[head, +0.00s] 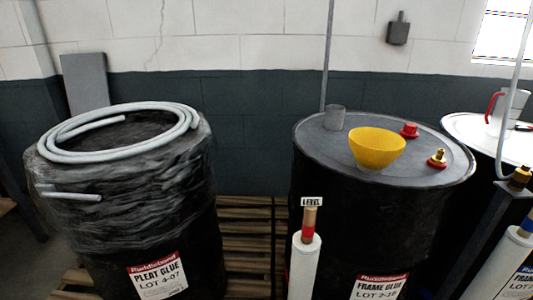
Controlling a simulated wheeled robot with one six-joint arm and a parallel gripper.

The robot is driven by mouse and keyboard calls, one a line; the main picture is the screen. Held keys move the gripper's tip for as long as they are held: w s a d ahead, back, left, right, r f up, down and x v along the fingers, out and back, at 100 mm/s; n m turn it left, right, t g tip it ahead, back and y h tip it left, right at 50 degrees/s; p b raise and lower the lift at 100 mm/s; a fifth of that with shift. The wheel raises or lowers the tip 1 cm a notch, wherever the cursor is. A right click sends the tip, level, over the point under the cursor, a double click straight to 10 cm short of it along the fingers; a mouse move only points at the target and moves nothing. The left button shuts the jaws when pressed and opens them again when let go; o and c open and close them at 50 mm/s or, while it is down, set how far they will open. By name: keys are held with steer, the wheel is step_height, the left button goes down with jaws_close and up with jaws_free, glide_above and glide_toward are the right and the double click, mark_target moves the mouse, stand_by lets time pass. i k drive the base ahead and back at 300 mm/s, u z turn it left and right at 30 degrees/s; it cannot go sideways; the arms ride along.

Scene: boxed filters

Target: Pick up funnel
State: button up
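The yellow funnel (377,148) sits wide end up on the grey lid of the black drum labelled "Frame Glue" (330,215), right of centre in the head view. Its wide rim and tapering bowl show; whether it has a spout below is hidden. My gripper is not in this view.
On the same lid (325,155) are a grey cup (335,117), a red cap (409,130) and a brass fitting (437,158) close to the funnel. A thin pole (327,60) rises behind. A white tube (304,255) stands in front. A hose coil (70,150) tops the left drum.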

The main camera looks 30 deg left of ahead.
mark_target(372, 158)
steer(key=u, duration=0.9)
steer(key=i, duration=1)
